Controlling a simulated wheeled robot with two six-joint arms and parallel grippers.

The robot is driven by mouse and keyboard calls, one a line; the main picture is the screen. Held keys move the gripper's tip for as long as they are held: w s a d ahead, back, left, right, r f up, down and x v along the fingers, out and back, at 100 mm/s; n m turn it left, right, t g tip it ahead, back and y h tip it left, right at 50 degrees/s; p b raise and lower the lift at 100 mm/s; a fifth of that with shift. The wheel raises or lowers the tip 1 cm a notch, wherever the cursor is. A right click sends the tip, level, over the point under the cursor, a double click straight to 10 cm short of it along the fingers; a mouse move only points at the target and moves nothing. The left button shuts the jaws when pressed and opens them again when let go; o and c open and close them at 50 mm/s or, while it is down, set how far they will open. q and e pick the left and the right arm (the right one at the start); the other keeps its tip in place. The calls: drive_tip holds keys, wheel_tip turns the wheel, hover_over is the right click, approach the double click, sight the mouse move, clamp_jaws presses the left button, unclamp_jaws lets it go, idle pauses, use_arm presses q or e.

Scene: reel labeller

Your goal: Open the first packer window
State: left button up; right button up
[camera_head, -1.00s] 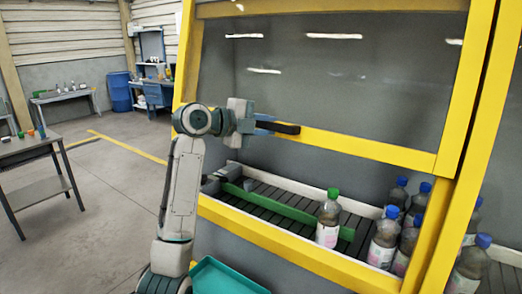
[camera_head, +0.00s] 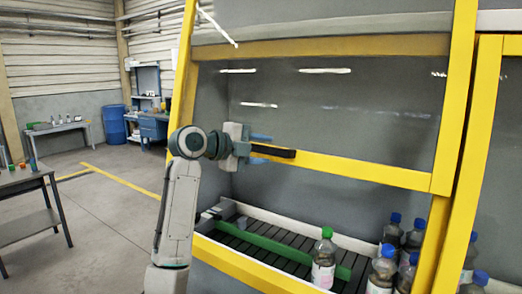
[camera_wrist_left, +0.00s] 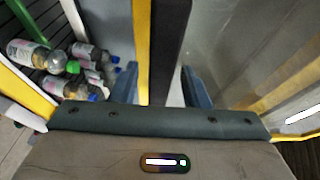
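The packer window (camera_head: 330,110) is a clear pane with a yellow lower bar (camera_head: 375,176) that carries a black handle (camera_head: 280,152) near its left end. The bar stands above the conveyor, leaving a gap beneath it. My left gripper (camera_head: 261,149) is at the handle, with one blue finger above it and one below. In the left wrist view, the open fingers (camera_wrist_left: 160,88) are spread on either side of the handle (camera_wrist_left: 168,45) and the bar's edge; the right finger is close to the handle, and contact is unclear. My right gripper is out of view.
A bottle with a green cap (camera_head: 324,262) stands on the slatted conveyor by a green rail (camera_head: 262,252). Several blue-capped bottles (camera_head: 383,270) stand at the right. A side table (camera_head: 25,180) and a blue barrel (camera_head: 113,125) are at the left, with clear floor between.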

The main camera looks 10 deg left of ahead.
use_arm(q)
drive_tip(key=shift+s+a+b, duration=0.3)
drive_tip(key=b+v, duration=0.4)
drive_tip(key=v, duration=0.6)
drive_tip(key=shift+r, duration=0.1)
